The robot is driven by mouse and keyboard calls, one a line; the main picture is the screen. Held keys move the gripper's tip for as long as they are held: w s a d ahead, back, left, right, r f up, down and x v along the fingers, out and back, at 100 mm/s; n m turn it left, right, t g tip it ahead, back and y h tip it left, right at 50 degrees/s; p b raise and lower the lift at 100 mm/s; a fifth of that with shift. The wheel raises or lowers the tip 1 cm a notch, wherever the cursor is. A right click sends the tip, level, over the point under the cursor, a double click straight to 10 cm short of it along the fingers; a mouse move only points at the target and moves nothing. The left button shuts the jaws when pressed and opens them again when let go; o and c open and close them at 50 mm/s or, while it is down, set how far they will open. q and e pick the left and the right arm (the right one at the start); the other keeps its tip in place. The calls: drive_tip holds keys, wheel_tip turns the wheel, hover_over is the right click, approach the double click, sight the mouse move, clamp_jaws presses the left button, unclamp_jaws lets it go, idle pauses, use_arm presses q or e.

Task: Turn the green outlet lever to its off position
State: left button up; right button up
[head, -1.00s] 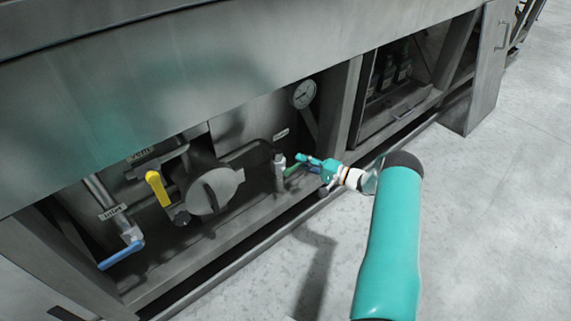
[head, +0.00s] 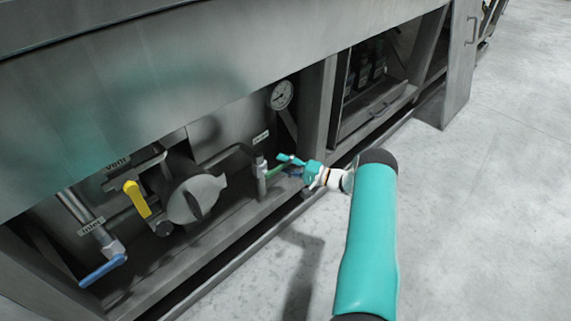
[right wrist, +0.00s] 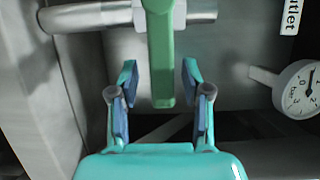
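The green outlet lever (head: 276,169) sits on a short vertical pipe at the right end of the piping bay in the head view. In the right wrist view the green lever (right wrist: 161,60) runs down the picture from its pipe, its free end between my fingers. My right gripper (head: 288,165) is at the lever. The right wrist view shows my right gripper (right wrist: 159,80) open, with a gap on each side of the lever. The outlet label (right wrist: 291,16) is at the upper right there. My left gripper is not in view.
A yellow vent lever (head: 137,198) and a blue inlet lever (head: 103,270) are further left in the bay. A round gauge (head: 281,95) is above the outlet valve. A metal post (head: 318,110) stands just right of the valve. The concrete floor (head: 460,210) at right is clear.

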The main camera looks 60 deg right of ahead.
drive_tip(key=shift+s, duration=0.1)
drive_tip(key=s+d, duration=0.2)
drive_tip(key=s, duration=0.9)
drive_tip(key=shift+s, duration=0.35)
drive_tip(key=shift+d+f, duration=0.1)
